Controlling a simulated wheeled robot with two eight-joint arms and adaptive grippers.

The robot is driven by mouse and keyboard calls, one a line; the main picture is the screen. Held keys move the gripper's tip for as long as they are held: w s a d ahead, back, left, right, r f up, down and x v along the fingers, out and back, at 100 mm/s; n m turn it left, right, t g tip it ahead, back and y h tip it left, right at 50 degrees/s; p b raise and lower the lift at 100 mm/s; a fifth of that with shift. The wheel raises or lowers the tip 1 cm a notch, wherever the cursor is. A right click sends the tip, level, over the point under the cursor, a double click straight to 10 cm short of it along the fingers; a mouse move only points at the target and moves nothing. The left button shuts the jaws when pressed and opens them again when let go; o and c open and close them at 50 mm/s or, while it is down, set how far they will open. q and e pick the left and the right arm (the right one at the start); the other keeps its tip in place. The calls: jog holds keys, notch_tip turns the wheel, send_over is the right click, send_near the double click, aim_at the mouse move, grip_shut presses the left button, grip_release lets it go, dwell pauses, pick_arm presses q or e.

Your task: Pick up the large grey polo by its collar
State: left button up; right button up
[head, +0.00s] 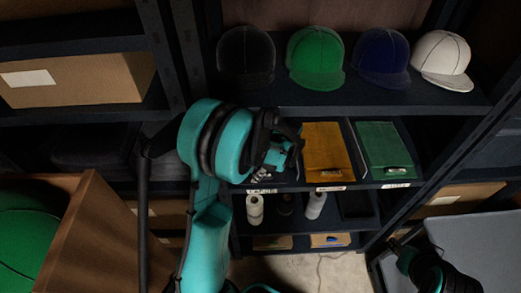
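I cannot make out a grey polo for certain. On the middle shelf lie a folded yellow garment (325,153) and a folded green garment (384,150), each in its own bay with a label at the front. The bay to their left is mostly hidden behind my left arm; only its front label (262,191) shows. My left gripper (287,150) is in front of that bay, just left of the yellow garment. Its dark fingers blend into the shadow, so its opening and any contact are unclear. My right arm's dark end (446,280) is low at the right, partly cut off.
Black, green (316,58), blue (382,58) and white (442,60) caps stand on the shelf above. White rolls (254,209) stand on the shelf below. A cardboard box (78,80) is at upper left. A brown open box (88,235) and a grey surface (480,250) flank me.

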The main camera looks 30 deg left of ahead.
pick_arm(q)
jog(key=shift+s, duration=0.1)
grip_shut()
jog(key=shift+r, duration=0.15)
